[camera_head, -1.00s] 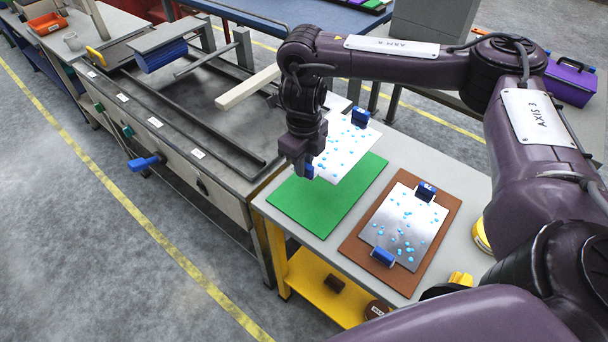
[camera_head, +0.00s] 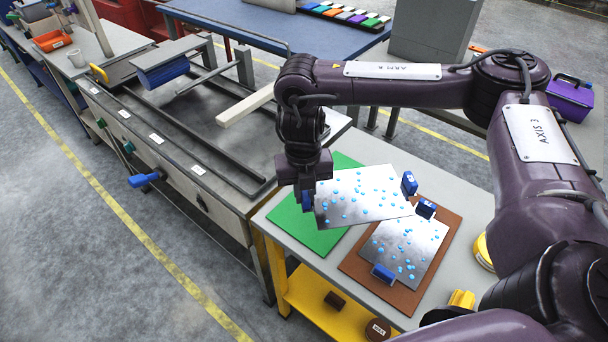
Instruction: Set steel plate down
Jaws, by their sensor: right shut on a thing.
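My right gripper (camera_head: 307,200) is shut on the blue end handle of a steel plate (camera_head: 362,194) dotted with light-blue spots. The plate's other blue handle (camera_head: 409,184) sticks out at its right end. The held plate hangs over the right part of the green mat (camera_head: 303,233) and overlaps the brown mat's upper edge in view; its exact height is unclear. A second spotted steel plate (camera_head: 418,246) with two blue handles lies on the brown mat (camera_head: 367,268), partly hidden by the held plate. My left gripper is out of view.
The mats lie on a grey table (camera_head: 455,196) with a yellow lower shelf (camera_head: 325,309). To the left is the press bench (camera_head: 200,150) with rails and a pale bar (camera_head: 245,105). A purple toolbox (camera_head: 570,97) stands at the right. My right arm crosses above the table.

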